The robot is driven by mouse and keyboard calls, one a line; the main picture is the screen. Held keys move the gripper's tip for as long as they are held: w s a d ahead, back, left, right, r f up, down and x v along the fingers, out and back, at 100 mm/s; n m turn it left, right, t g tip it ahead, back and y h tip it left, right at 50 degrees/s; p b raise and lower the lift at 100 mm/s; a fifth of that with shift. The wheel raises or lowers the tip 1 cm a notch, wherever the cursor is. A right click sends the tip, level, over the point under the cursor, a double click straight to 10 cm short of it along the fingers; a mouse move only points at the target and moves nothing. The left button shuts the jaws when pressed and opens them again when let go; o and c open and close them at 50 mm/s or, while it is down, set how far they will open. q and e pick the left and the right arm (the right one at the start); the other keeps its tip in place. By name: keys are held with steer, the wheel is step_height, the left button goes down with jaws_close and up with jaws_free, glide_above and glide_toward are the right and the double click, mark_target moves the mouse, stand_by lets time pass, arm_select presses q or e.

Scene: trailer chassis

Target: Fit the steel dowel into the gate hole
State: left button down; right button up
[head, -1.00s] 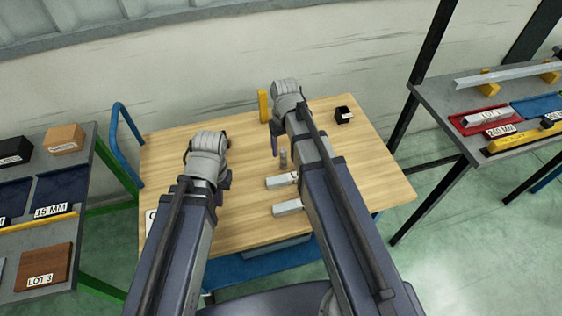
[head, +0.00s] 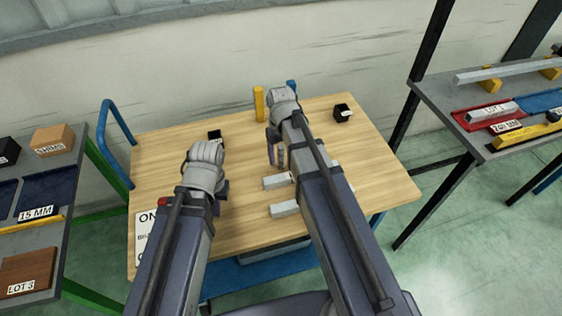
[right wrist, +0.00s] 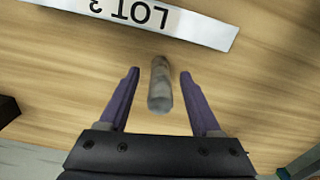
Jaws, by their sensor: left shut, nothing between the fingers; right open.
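The steel dowel (right wrist: 160,88) is a short grey cylinder standing on the wooden bench. In the right wrist view it shows between the fingers of my right gripper (right wrist: 160,74), with a gap on each side. The dowel also shows in the head view (head: 281,157), beside the right gripper (head: 274,152). The right gripper is open and holds nothing. My left gripper (head: 219,198) is shut and empty over the left part of the bench, its fingers partly hidden by the wrist. I cannot make out the gate hole in either view.
Two pale bars lie on the bench (head: 345,150), one nearer (head: 284,209) and one just in front of the dowel (head: 274,182). A yellow post (head: 259,103), a black box (head: 343,113) and another dark box (head: 215,135) stand toward the back. Shelves flank the bench.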

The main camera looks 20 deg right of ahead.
step_height(320, 180, down, 2)
steer(key=shift+f+b, duration=0.1)
steer(key=shift+b, duration=0.45)
jaws_close()
stand_by(0.4)
